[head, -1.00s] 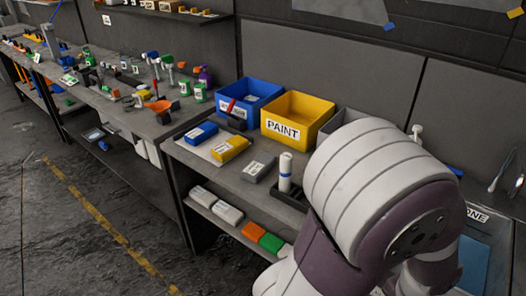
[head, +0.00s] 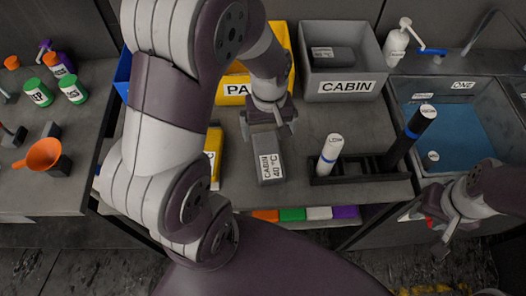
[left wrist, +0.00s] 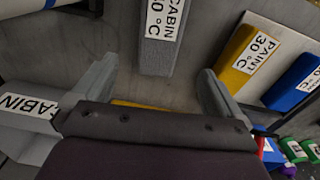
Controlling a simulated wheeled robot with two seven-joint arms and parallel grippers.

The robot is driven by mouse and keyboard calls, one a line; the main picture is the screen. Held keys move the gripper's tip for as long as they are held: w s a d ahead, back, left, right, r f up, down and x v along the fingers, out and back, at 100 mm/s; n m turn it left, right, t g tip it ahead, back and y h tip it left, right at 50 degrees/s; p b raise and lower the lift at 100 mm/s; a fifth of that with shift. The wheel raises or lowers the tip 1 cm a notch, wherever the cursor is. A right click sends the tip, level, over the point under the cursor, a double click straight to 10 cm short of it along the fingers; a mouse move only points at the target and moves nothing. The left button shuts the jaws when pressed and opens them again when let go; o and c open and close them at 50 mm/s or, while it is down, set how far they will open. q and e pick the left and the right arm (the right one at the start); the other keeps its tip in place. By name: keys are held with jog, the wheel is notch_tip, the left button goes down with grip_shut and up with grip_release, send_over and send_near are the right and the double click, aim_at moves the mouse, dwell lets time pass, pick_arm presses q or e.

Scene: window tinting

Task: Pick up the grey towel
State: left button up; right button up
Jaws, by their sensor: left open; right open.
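The grey towel (head: 269,166), a folded block with a white CABIN label, lies on the bench top below the grey bin. It also shows at the top of the left wrist view (left wrist: 158,55). My left gripper (head: 269,128) is open at the towel's far end; in the left wrist view the towel lies ahead, in line with the gap between the spread fingers. I cannot tell whether they touch it. My right gripper (head: 440,228) is open at the lower right, away from the towel, by the bench's front edge.
The grey CABIN bin (head: 343,88) holds another dark grey block. A yellow towel (left wrist: 243,62) and a blue towel (left wrist: 292,83) lie beside the grey one. A white roll (head: 329,155) and a dark roll (head: 411,135) stand in a black holder. A basin is at right.

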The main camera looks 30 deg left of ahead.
pick_arm(q)
send_over(268, 154)
jog(key=d, duration=0.1)
notch_tip(268, 154, down, 6)
jog(key=shift+w+f, duration=0.15)
jog(key=shift+f, duration=0.05)
jog(key=f, duration=0.2)
jog(key=a+f, duration=0.1)
jog(key=f, duration=0.2)
jog(key=shift+a+f+p, duration=0.1)
jog(key=shift+f+p, duration=0.05)
jog(key=shift+p, duration=0.25)
jog(key=shift+f, duration=0.15)
jog(key=c, duration=1)
